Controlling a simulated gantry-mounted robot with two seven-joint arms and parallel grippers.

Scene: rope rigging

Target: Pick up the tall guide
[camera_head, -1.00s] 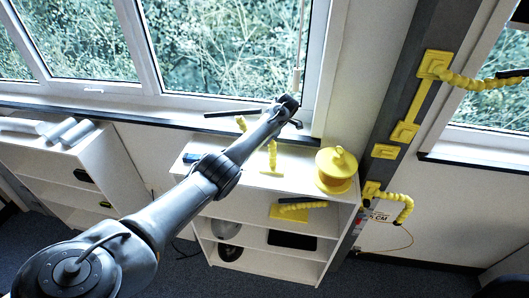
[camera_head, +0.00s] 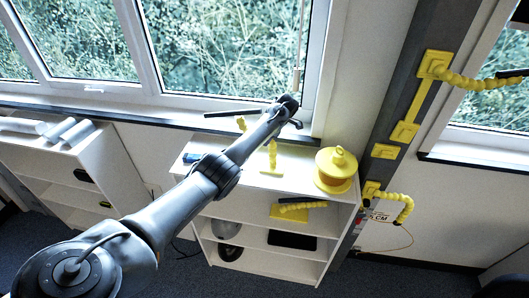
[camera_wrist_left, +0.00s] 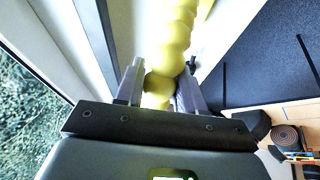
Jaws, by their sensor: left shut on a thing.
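In the left wrist view my left gripper (camera_wrist_left: 160,88) is shut on a yellow, beaded guide (camera_wrist_left: 168,45), with a finger on each side of its segments. The guide runs up out of the top of that view, so its far end is hidden. In the head view my left arm reaches over the white shelf unit, and its hand (camera_head: 288,108) is near the window sill. A yellow beaded piece (camera_head: 272,155) shows just below the hand, and another yellow piece (camera_head: 240,124) with a black bar is left of it. My right gripper is not in view.
A yellow spool (camera_head: 336,168) stands on the right of the white shelf unit's top. A shorter yellow guide (camera_head: 290,208) lies on a shelf below. Yellow beaded arms (camera_head: 470,82) are mounted on the grey post at right. The window is close behind the hand.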

